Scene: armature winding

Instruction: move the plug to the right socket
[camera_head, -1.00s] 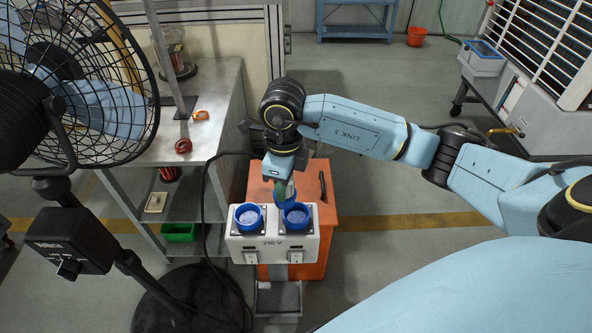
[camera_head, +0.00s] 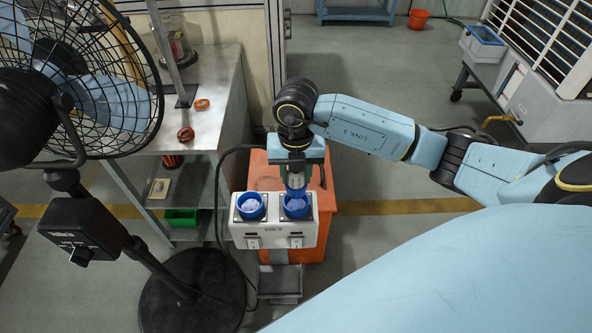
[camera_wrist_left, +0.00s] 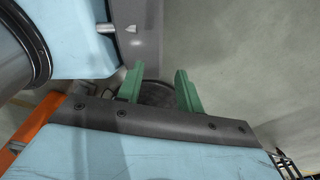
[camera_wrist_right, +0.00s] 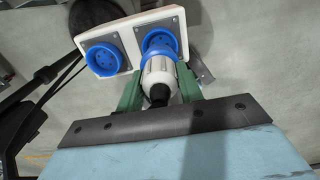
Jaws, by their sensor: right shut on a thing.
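The white socket box (camera_head: 272,240) carries two blue-rimmed sockets. The left socket (camera_head: 250,206) is empty; it also shows in the right wrist view (camera_wrist_right: 103,58). My right gripper (camera_head: 297,180) is shut on the plug (camera_wrist_right: 158,76), a white body with a blue collar and a black end. The plug is at the right socket (camera_head: 296,207), its blue collar overlapping the socket's far rim in the head view. My left gripper (camera_wrist_left: 160,88) is open and empty, outside the head view.
An orange stand (camera_head: 322,208) is behind the socket box. A black fan (camera_head: 75,90) stands at the left, beside a metal bench (camera_head: 218,85) with orange rings on top. A black cable runs down left of the box.

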